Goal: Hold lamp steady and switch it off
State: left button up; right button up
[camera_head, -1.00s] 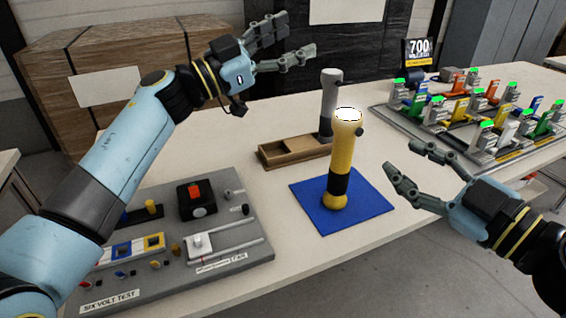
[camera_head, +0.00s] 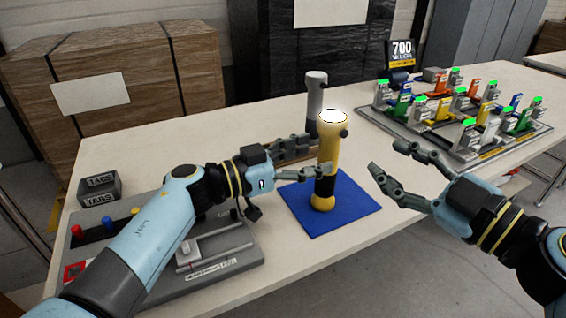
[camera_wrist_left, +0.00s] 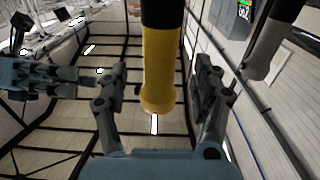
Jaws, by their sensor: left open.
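The yellow lamp (camera_head: 329,145) with a black band stands upright on a blue mat (camera_head: 352,207). Its top glows white, and a small dark knob shows on its right side near the top. My left gripper (camera_head: 320,157) is open at the lamp's middle. In the left wrist view the lamp (camera_wrist_left: 160,68) stands between the spread left fingers (camera_wrist_left: 160,85), with gaps visible on both sides. My right gripper (camera_head: 382,158) is open and empty, to the right of the lamp and apart from it.
A grey lamp-shaped post (camera_head: 315,97) stands just behind the yellow lamp. A grey switch panel (camera_head: 222,262) lies at the front left, partly hidden by my left arm. A rack of coloured parts (camera_head: 470,150) is at the right. Small dark boxes (camera_head: 98,190) are at the left.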

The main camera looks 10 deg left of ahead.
aim_at(320, 154)
pick_arm(q)
jog(key=shift+x, duration=2.25)
jog(key=shift+c, duration=0.2)
grip_shut()
pick_arm(e)
grip_shut()
